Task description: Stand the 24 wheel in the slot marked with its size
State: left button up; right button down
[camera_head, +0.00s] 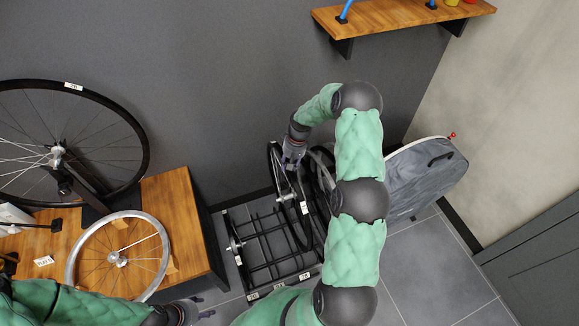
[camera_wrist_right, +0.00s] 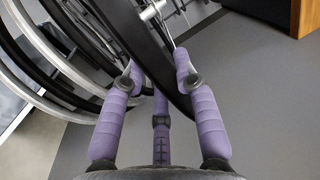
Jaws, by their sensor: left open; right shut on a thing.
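My right gripper (camera_head: 293,152) is shut on the top of a black-rimmed wheel (camera_head: 282,180), whose white size tag is too small to read. The wheel is upright in or just over the floor rack (camera_head: 262,283); I cannot tell whether it rests in a slot. In the right wrist view the purple fingers (camera_wrist_right: 157,72) lie either side of the dark tyre (camera_wrist_right: 178,92). White size tags (camera_head: 280,286) line the rack's front edge, hard to read. My left gripper (camera_head: 203,311) is open and empty by the bench's front corner.
Another wheel (camera_head: 322,160) stands right of the held one, partly behind my right arm. A silver-rimmed wheel (camera_head: 71,266) and a large black wheel (camera_head: 145,150) are at the wooden bench (camera_head: 184,212). A grey bag (camera_head: 425,178) stands right; a shelf (camera_head: 390,20) hangs above.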

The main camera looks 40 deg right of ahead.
jog(key=shift+r+p, duration=1.35)
jog(key=shift+r, duration=1.4)
